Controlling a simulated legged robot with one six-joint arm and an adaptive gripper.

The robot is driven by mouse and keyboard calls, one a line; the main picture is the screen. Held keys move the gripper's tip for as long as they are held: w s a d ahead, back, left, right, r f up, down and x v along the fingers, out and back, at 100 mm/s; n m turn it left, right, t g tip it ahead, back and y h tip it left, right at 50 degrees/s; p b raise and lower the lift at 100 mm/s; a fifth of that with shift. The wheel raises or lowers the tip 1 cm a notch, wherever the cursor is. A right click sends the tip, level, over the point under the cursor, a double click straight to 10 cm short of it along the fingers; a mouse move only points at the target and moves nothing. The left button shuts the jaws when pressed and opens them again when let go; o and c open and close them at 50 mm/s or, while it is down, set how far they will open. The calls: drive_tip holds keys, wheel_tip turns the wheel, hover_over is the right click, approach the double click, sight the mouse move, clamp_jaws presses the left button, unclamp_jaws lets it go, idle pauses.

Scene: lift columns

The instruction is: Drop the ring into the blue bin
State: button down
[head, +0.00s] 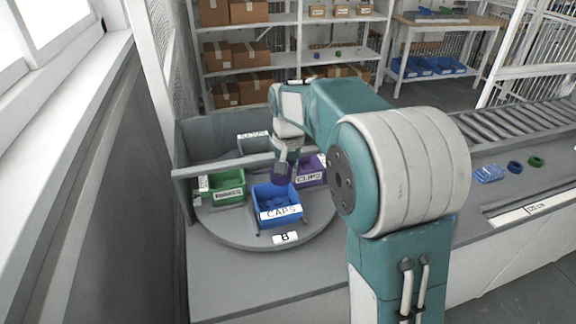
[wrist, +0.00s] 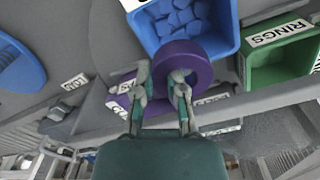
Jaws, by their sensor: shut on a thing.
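The purple ring (wrist: 196,56) is held between the two fingers of my gripper (wrist: 160,88) in the wrist view. In the head view, my gripper (head: 284,164) points down with the ring (head: 281,181) at its tips, at the back of the blue bin. The blue bin (head: 280,220), labelled CAPS, stands at the front of a round grey turntable. In the wrist view, the ring overlaps the edge of the blue bin (wrist: 228,25), which holds several blue pieces. The height of the ring over the bin is hard to tell.
A green bin (head: 228,193) labelled RINGS stands left of the blue bin. A purple bin (head: 312,173) stands behind it to the right. The turntable (head: 240,236) has a grey wall behind it.

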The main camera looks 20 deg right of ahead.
drive_tip(key=c, duration=0.6)
unclamp_jaws()
drive_tip(key=shift+d, duration=0.1)
wheel_tip(320, 180, up, 12)
drive_tip(key=shift+w+f, duration=0.1)
